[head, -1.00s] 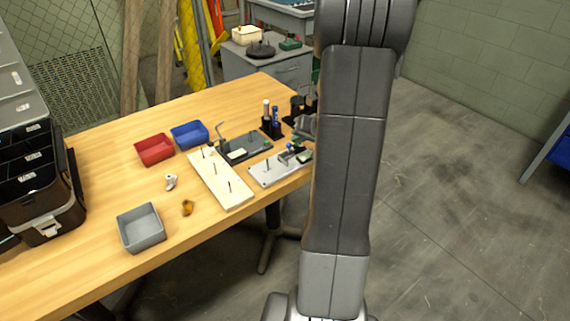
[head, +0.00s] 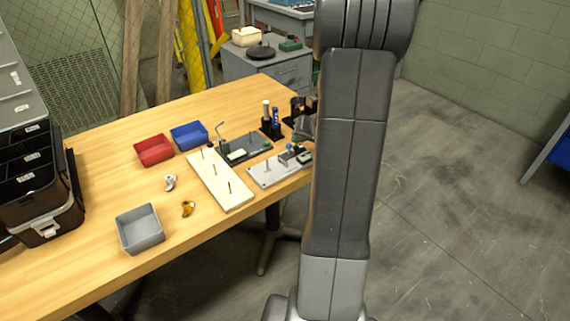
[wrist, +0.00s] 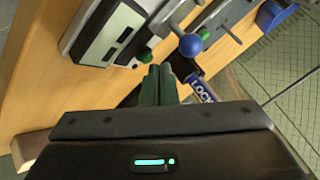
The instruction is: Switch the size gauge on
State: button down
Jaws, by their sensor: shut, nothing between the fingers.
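In the wrist view, a pale boxy unit (wrist: 112,35) with two dark slots lies at the upper left; it looks like the size gauge, but I cannot be sure. A green round button (wrist: 145,55) sits at its near edge. My gripper (wrist: 158,84) is shut and empty, its fingertips just below that button in the picture; I cannot tell whether they touch anything. In the head view, the grey plate with fittings (head: 272,172) is at the table's right edge, and my arm hides most of the gripper.
Pegged board (head: 225,185), dark base (head: 258,142), red bin (head: 154,150), blue bin (head: 190,136) and grey bin (head: 140,228) stand on the table.

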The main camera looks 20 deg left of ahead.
aim_at(299, 150)
jog(key=shift+r, duration=0.4)
jog(key=shift+r+p, duration=1.55)
jog(key=shift+r, duration=1.45)
